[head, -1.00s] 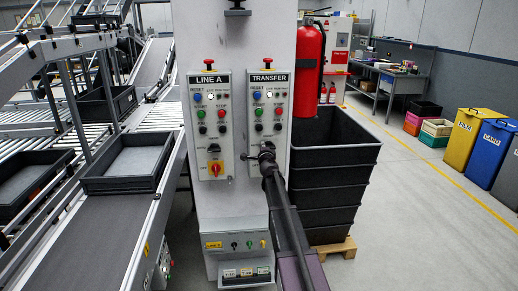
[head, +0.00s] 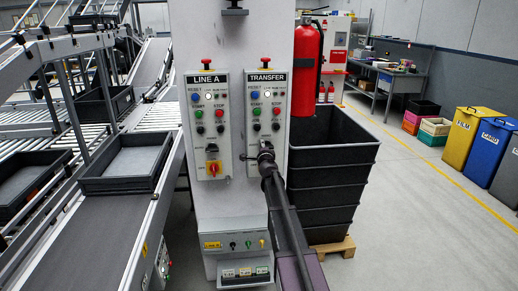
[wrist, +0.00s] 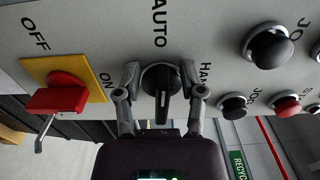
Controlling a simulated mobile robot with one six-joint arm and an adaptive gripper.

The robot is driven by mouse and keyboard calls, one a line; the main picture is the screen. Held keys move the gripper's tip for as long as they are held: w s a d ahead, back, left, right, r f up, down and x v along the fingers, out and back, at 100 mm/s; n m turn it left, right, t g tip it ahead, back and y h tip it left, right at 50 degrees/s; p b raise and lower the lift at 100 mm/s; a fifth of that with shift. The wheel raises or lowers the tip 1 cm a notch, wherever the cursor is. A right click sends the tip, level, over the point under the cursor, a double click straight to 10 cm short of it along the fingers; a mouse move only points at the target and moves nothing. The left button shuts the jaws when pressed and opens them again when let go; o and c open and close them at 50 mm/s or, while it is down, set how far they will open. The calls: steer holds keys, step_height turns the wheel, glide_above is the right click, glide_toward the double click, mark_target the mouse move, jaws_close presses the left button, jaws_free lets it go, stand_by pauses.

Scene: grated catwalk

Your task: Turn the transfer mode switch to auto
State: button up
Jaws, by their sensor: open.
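The transfer mode switch (wrist: 162,88) is a black rotary knob on the light panel, in the middle of the wrist view. Its grip bar stands along the picture's vertical, in line with the word AUTO above it; HAND is printed to its right. My gripper (wrist: 160,92) is open, with one finger on each side of the knob; contact cannot be told. In the head view, my gripper (head: 266,155) is at the lower part of the TRANSFER panel (head: 280,97) and hides the switch.
A red switch on a yellow plate (wrist: 58,93) is left of the knob in the wrist view. Black and red push buttons (wrist: 270,48) are to its right. The LINE A panel (head: 207,128) is close on the left. Black crates (head: 335,190) stand right of the column.

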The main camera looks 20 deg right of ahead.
steer(key=v, duration=1.2)
steer(key=o, duration=0.7)
steer(key=f+n+t+b, duration=0.1)
steer(key=n+b, duration=0.3)
steer(key=n, duration=0.1)
steer(key=d+f+n+t+h+b, duration=0.1)
steer(key=f+n+b, duration=0.1)
steer(key=n+b, duration=0.2)
steer(key=s+f+n+t+h+b, duration=0.1)
steer(key=f+n+t+b, duration=0.1)
steer(key=n+b, duration=0.2)
steer(key=shift+s+d+n, duration=0.1)
steer(key=shift+n, duration=0.75)
steer(key=shift+s+d+n, duration=0.1)
steer(key=shift+n, duration=0.75)
steer(key=shift+w, duration=0.2)
